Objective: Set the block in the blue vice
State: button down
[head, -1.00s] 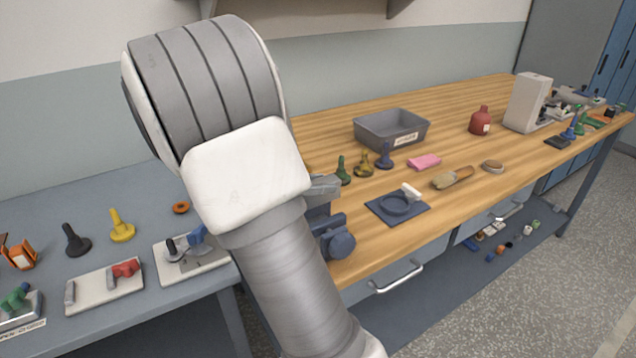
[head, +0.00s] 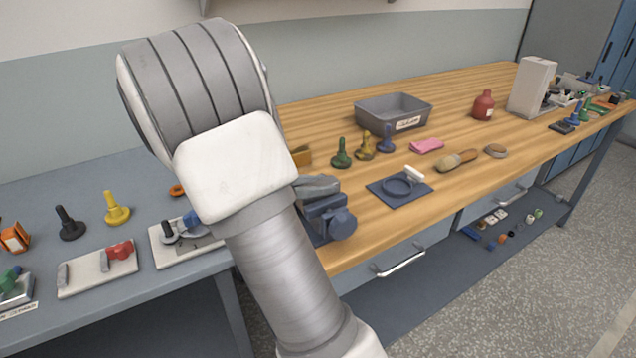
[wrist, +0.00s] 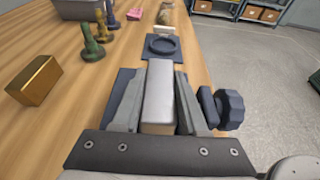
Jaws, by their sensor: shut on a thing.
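My gripper (wrist: 158,104) is shut on a grey metal block (wrist: 159,82), which lies between its two fingers in the wrist view. The blue vice (head: 325,217) stands near the bench's front edge, with a round knob (wrist: 230,109) on its right. The gripper and block are right over the vice, with blue vice parts showing on both sides of the fingers. In the head view the gripper fingers (head: 317,186) show just above the vice, and my arm hides the block. I cannot tell whether the block touches the vice's floor.
A brass block (wrist: 35,80) lies on the bench left of the vice. A green piece (head: 341,153) and other pawn-like pieces stand behind. A dark blue plate with a ring (head: 398,187) lies beyond the vice. A grey bin (head: 393,113) stands farther back.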

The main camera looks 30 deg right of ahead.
jog(key=shift+c, duration=1.8)
grip_release()
jog(key=p+v, duration=0.3)
jog(key=v, duration=1.4)
jog(key=s+d+r+m+y+p, duration=0.1)
jog(key=s+r+m+y+p, duration=0.15)
jog(key=s+m+y, duration=0.2)
jog(key=s+r+m+y+p, duration=0.1)
jog(key=s+r+m+y, duration=0.25)
jog(key=s, duration=0.25)
jog(key=s+a+r+m+t+y+p, duration=0.4)
jog(key=s+a+r+m+t+y, duration=0.1)
jog(key=s+m, duration=0.4)
notch_tip(320, 180, up, 3)
jog(key=shift+a+f+m+t+y, duration=0.15)
jog(key=shift+a+m+t+y, duration=0.2)
jog(key=shift+t+y, duration=0.4)
